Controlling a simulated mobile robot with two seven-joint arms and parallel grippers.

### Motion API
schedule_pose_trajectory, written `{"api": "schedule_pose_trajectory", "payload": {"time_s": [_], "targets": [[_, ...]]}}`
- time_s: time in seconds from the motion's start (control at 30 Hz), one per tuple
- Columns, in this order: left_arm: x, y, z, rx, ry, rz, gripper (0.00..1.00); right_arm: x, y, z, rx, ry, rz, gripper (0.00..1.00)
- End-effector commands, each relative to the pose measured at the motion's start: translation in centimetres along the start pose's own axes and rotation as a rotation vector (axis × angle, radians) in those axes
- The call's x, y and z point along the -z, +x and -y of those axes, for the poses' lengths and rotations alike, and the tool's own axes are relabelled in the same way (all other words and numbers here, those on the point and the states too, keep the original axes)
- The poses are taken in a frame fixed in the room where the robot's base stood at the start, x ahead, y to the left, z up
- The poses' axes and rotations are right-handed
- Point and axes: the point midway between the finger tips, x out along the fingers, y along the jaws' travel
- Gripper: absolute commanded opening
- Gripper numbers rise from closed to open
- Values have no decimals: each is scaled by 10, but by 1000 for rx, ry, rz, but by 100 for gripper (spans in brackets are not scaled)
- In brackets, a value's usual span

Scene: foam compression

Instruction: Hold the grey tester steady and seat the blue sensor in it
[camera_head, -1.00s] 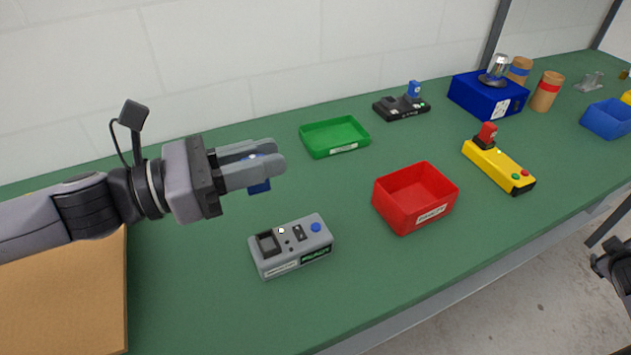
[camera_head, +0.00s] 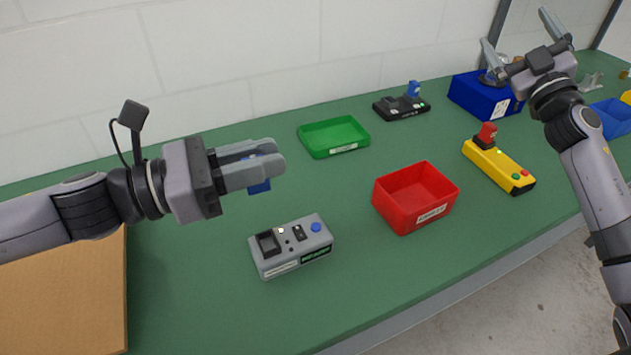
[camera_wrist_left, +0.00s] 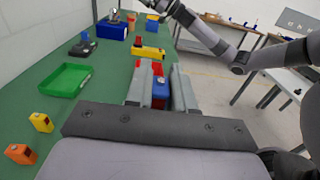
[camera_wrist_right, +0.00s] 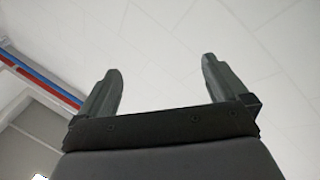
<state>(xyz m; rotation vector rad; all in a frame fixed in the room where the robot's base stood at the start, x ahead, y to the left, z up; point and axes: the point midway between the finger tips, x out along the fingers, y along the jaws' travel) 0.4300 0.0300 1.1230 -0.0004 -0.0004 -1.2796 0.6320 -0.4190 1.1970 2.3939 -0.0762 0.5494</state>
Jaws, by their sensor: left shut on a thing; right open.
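The grey tester (camera_head: 291,246) lies on the green bench, with a dark square socket at its left end and a blue button at its right end. My left gripper (camera_head: 262,168) is shut on the blue sensor (camera_head: 259,186) and holds it in the air above and behind the tester. The sensor also shows between the fingers in the left wrist view (camera_wrist_left: 160,92); the fingers hide part of it. My right gripper (camera_head: 515,32) is open and empty, raised over the far right of the bench. In the right wrist view its fingers (camera_wrist_right: 162,92) are apart.
A red bin (camera_head: 414,198) stands right of the tester, and a green tray (camera_head: 334,137) lies behind. A yellow device (camera_head: 498,166), a black device (camera_head: 401,106) and a blue box (camera_head: 484,96) are further right. A brown board (camera_head: 65,295) is at the left. Bench around the tester is clear.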

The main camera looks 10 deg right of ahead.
Motion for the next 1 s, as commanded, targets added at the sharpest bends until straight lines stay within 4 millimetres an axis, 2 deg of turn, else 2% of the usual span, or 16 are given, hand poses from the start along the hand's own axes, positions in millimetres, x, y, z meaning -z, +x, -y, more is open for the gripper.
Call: {"api": "schedule_pose_trajectory", "payload": {"time_s": [0.03, 0.1, 0.23, 0.37, 0.5, 0.63, 0.8, 1.0], "targets": [[0, 0, 0, 0, 0, 0, 0, 21, 7, 21, 64, 31, -66, 100], [0, 0, 0, 0, 0, 0, 0, 48, 12, 53, 169, 73, -152, 100], [0, 0, 0, 0, 0, 0, 0, 99, 13, 112, 390, 145, -289, 100], [0, 0, 0, 0, 0, 0, 0, 145, 0, 171, 640, 199, -387, 100], [0, 0, 0, 0, 0, 0, 0, 184, -26, 229, 926, 227, -437, 100], [0, 0, 0, 0, 0, 0, 0, 209, -58, 274, 1199, 217, -426, 100], [0, 0, 0, 0, 0, 0, 0, 224, -103, 320, 1540, 145, -320, 100], [0, 0, 0, 0, 0, 0, 0, 219, -151, 347, 1855, -26, -67, 100]]}}
